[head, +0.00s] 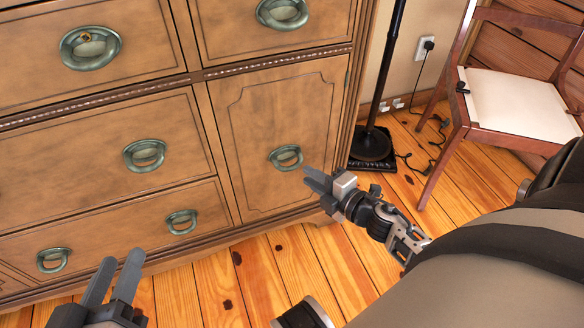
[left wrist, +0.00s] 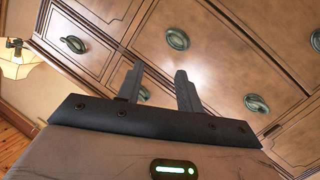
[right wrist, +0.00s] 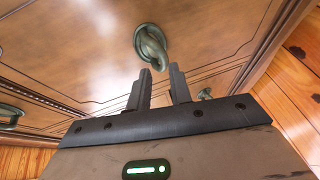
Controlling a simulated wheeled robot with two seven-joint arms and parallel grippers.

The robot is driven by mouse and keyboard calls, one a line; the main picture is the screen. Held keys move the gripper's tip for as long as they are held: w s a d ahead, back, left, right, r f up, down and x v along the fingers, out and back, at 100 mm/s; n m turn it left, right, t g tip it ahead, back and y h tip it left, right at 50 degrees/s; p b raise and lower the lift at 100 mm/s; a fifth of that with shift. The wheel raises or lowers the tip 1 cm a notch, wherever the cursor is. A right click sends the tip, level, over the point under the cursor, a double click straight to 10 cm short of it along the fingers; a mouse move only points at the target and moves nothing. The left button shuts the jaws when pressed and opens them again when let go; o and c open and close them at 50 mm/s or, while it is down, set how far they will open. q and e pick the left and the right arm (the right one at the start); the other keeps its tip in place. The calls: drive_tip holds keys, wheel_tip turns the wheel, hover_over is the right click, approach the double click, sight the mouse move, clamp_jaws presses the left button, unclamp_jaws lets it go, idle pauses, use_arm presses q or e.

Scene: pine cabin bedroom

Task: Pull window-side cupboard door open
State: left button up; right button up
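The cupboard door (head: 270,120) is the framed wooden panel at the right end of the dresser front, and it is closed. Its green metal ring handle (head: 286,157) sits at the panel's lower middle. My right gripper (head: 312,178) is just right of and below this handle. In the right wrist view the handle (right wrist: 151,45) is just beyond the fingertips (right wrist: 160,70); the fingers are apart with nothing between them, and I cannot tell whether they touch the ring. My left gripper (head: 121,258) is open and empty, low at the left; its fingers also show in the left wrist view (left wrist: 158,70).
Drawers with similar ring handles (head: 145,154) fill the rest of the dresser. A black floor-lamp base (head: 372,145) with a cable stands close right of the dresser. A chair (head: 515,102) is further right. The plank floor (head: 222,285) in front of the dresser is clear.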

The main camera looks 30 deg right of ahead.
sight(294, 167)
drive_tip(key=b+x, duration=0.1)
drive_tip(key=x, duration=0.6)
drive_tip(key=shift+w+f, duration=0.1)
drive_tip(key=shift+w, duration=0.05)
drive_tip(key=shift+a, duration=0.1)
clamp_jaws()
